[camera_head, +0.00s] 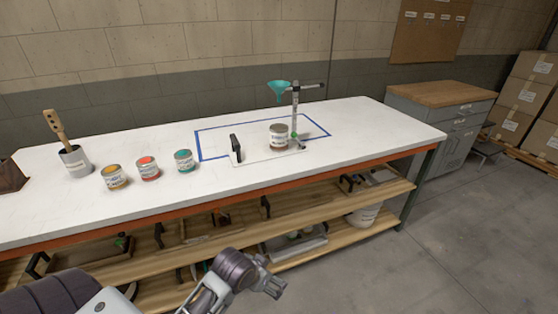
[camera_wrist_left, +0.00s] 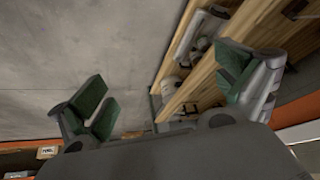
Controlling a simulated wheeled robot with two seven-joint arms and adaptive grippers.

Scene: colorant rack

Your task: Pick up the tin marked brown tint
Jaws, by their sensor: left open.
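Three tins stand in a row on the white bench: one with an ochre-brown band (camera_head: 115,184), one red (camera_head: 149,175) and one teal (camera_head: 184,167). Another tin (camera_head: 279,142), with a white label and a dark brownish top, stands on a white tray (camera_head: 248,158) farther right. The labels are too small to read, so I cannot tell which says brown tint. My left gripper (camera_head: 268,280) is in front of the bench, below its top and apart from the tins. In the left wrist view my gripper (camera_wrist_left: 165,92) has its green-padded fingers apart, with nothing between them.
A stand with a teal funnel (camera_head: 278,87) rises behind the tray tin, inside a blue tape outline (camera_head: 203,148). A pot with a wooden-handled brush (camera_head: 75,162) stands left of the row. Lower wooden shelves (camera_head: 350,229) hold trays and a bucket. The bench's right end is clear.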

